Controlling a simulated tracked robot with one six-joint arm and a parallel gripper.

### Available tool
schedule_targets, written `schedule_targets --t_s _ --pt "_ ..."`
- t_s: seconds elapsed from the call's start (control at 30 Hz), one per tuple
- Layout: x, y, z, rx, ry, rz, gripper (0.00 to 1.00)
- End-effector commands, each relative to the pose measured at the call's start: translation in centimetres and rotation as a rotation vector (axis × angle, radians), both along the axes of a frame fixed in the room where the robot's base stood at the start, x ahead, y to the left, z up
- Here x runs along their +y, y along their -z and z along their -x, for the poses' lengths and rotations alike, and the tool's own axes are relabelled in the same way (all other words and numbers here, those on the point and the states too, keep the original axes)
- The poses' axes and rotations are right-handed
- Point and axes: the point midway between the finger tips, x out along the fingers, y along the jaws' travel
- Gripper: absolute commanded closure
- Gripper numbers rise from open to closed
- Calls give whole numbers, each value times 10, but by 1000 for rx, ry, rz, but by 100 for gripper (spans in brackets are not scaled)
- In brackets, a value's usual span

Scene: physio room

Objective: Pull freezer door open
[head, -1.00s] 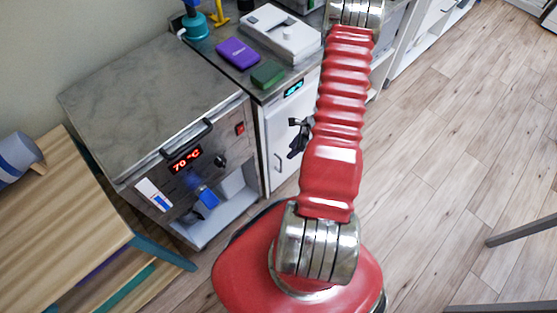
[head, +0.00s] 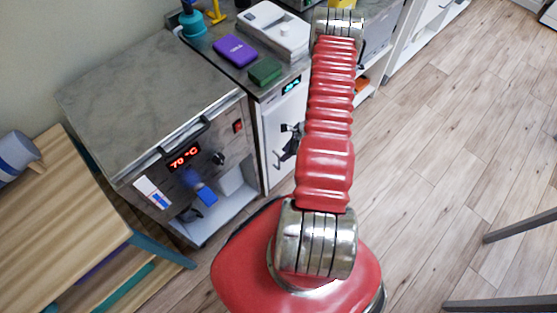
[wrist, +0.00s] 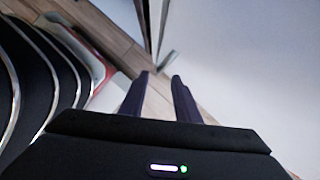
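The freezer is the white unit under the counter, with a teal lit display (head: 291,86). Its white door (head: 274,124) looks shut in the head view, and its right part is hidden behind my red arm. A thin upright handle (head: 277,160) shows near the door's left edge. My dark gripper (head: 287,144) is in front of the door, just right of and above the handle, partly hidden by my arm. In the wrist view my gripper (wrist: 162,78) has its two fingers apart with floor showing between them. Whether it touches the handle cannot be told.
A steel oven-like unit (head: 150,90) with a red display stands left of the freezer. A purple box (head: 235,50), a green block (head: 265,71) and a white device (head: 272,30) lie on the counter. A wooden bench (head: 60,220) is at left. The floor at right is mostly clear.

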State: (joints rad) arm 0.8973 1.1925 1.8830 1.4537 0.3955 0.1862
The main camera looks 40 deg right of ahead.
Motion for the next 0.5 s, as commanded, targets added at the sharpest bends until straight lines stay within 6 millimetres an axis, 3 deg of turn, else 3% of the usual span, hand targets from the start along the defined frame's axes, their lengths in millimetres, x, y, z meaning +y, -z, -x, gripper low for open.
schedule_targets --t_s 0.5 --pt "14 56 -18 1 1 -1 71"
